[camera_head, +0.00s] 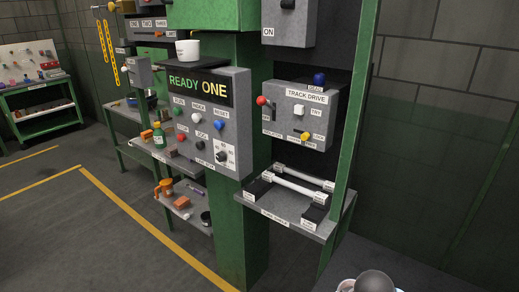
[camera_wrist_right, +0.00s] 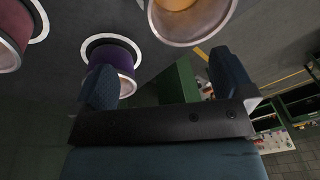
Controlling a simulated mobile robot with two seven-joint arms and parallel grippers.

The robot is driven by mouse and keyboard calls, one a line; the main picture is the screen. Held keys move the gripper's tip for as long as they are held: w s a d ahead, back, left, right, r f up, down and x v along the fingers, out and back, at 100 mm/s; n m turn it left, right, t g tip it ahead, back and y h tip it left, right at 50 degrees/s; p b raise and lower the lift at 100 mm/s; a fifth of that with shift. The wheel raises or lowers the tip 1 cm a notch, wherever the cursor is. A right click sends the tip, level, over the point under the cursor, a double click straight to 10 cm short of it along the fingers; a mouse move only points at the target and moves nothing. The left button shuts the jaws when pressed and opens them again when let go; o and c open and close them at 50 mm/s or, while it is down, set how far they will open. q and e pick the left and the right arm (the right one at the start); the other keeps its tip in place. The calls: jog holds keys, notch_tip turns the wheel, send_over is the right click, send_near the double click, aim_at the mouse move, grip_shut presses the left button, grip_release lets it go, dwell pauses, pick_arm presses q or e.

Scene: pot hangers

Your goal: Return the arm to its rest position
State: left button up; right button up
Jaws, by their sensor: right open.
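My right gripper (camera_wrist_right: 165,82) shows in the right wrist view, with its two dark blue fingers spread wide apart. I see nothing held between them. Part of a green structure shows beyond the fingers. In the head view neither gripper can be made out, and my left gripper is in no view. A rounded grey part at the bottom right edge of the head view seems to be mine.
A READY ONE panel (camera_head: 195,148) is mounted on a green post (camera_head: 236,225), with a white cup (camera_head: 187,50) on top. A TRACK DRIVE box (camera_head: 298,133) hangs right of it, above a grey shelf (camera_head: 278,208) with two bars. Floor at left is clear.

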jog(key=s+d+r+m+t+h, duration=0.1)
jog(key=s+d+r, duration=0.15)
jog(key=s, duration=0.65)
jog(key=s+d+r+t, duration=0.1)
jog(key=s+d, duration=0.2)
jog(key=s, duration=0.6)
jog(key=w+a+f+t+p, duration=0.1)
jog(key=f+t, duration=0.1)
jog(key=w+a+f+t+y+p, duration=0.1)
jog(key=w+a+f+t+p, duration=0.1)
jog(key=f, duration=0.1)
jog(key=w+a+f+t+y+p, duration=0.1)
jog(key=w+a+f+t+p, duration=0.1)
jog(key=shift+w+a+f+n+t, duration=0.15)
jog(key=shift+a+f+n+t, duration=0.05)
jog(key=shift+a+n+t, duration=0.1)
jog(key=shift+a+f+t+p, duration=0.2)
jog(key=shift+f+t+p, duration=0.1)
jog(key=shift+t, duration=0.1)
jog(key=shift+y, duration=0.3)
